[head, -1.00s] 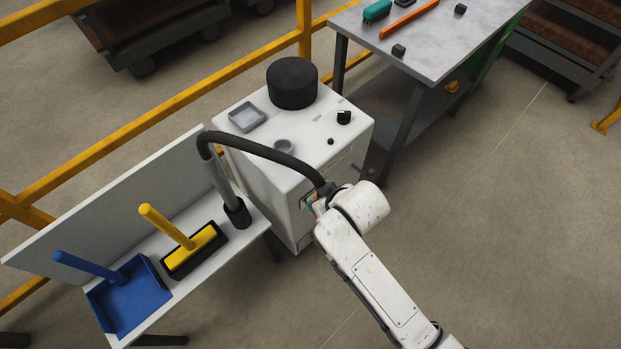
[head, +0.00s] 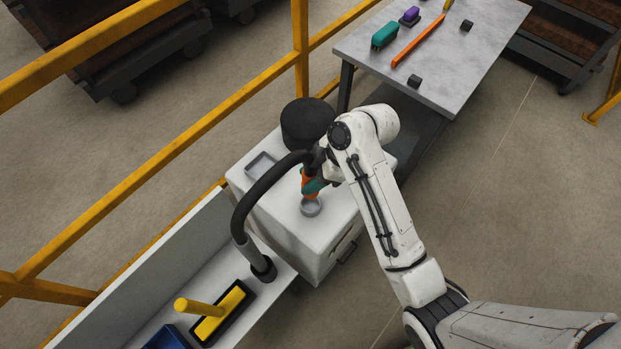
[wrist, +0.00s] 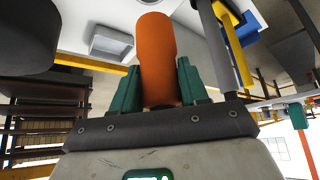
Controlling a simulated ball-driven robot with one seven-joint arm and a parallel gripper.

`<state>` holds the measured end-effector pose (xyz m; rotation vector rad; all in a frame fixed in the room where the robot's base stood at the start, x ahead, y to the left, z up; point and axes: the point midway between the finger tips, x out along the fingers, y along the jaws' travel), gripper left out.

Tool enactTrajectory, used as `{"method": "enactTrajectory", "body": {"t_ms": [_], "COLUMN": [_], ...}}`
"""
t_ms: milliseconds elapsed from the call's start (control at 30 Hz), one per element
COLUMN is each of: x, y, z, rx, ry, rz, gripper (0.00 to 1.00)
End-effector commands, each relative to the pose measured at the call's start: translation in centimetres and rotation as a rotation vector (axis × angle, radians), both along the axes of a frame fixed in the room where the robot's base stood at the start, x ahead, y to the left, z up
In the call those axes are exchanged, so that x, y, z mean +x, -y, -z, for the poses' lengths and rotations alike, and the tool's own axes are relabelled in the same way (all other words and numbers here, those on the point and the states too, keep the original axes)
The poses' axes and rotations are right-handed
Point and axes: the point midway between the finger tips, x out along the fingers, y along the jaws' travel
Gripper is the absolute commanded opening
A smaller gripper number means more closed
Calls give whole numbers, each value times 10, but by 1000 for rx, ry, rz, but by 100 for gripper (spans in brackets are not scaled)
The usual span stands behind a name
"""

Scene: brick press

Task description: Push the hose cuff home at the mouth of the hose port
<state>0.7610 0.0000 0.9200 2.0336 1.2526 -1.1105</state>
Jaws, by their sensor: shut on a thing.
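My gripper (head: 313,186) is shut on the orange hose cuff (head: 306,178), above the top of the white cabinet. In the wrist view the cuff (wrist: 157,60) stands between the two teal fingers, its far end pointing away from the palm. The round grey ring that looks like the hose port (head: 311,209) is on the cabinet top, just below the cuff in the head view. I cannot tell whether they touch. The dark hose (head: 250,195) arches from a grey upright pipe to my gripper. My wrist hides part of the cuff and hose end.
The white cabinet (head: 330,240) also carries a black drum (head: 306,122) and a shallow grey tray (head: 261,163), both close to my arm. A yellow brush (head: 222,312) lies on the shelf at lower left. A grey table (head: 440,70) with loose items stands behind.

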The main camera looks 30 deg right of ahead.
Motion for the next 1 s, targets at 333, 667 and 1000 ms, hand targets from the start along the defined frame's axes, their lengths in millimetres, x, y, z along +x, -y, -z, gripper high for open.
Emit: {"method": "enactTrajectory", "body": {"t_ms": [333, 667, 1000], "x": [0, 0, 0], "y": [0, 0, 0], "z": [0, 16, 47], "rx": [0, 2, 1], "ry": [1, -1, -1], "rz": [3, 3, 2], "gripper": [12, 12, 12]}}
